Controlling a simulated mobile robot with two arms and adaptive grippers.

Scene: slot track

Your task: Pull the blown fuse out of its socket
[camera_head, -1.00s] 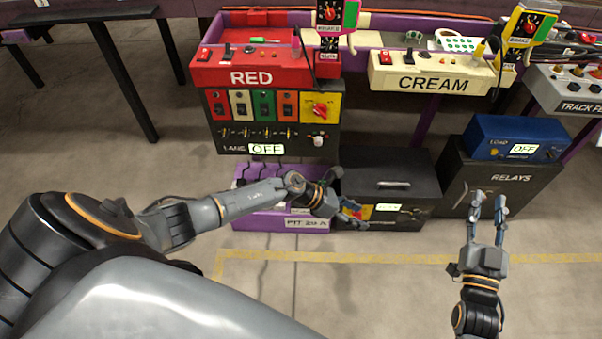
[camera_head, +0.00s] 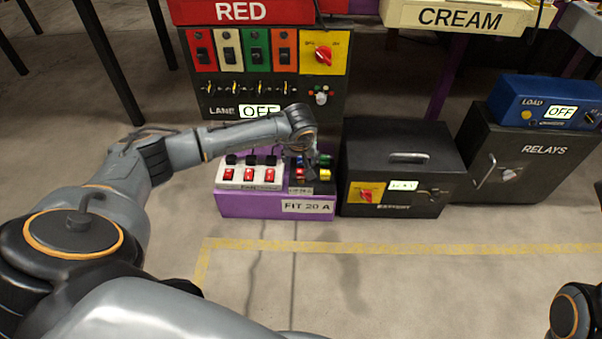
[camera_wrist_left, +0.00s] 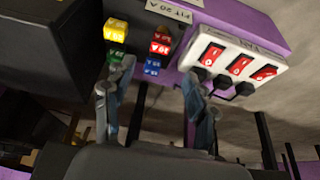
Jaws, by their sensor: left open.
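A purple fuse box (camera_head: 250,206) labelled FIT 20 A stands on the floor. At its right end is a dark socket block with coloured fuses, partly hidden by my left gripper (camera_head: 314,160) in the head view. The left wrist view shows yellow fuses (camera_wrist_left: 116,30), a green fuse (camera_wrist_left: 114,57), red fuses (camera_wrist_left: 160,42) and a blue fuse (camera_wrist_left: 152,66). I cannot tell which is blown. My left gripper (camera_wrist_left: 150,88) is open and empty, its fingers apart and pointing at the block, the green fuse close to one fingertip. My right gripper is out of view.
A white panel with red rocker switches (camera_head: 248,175) fills the box's left part. A black case (camera_head: 400,157) stands close to its right, and the lane panel (camera_head: 272,90) rises behind. A relay cabinet (camera_head: 520,165) is farther right. The front floor is clear.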

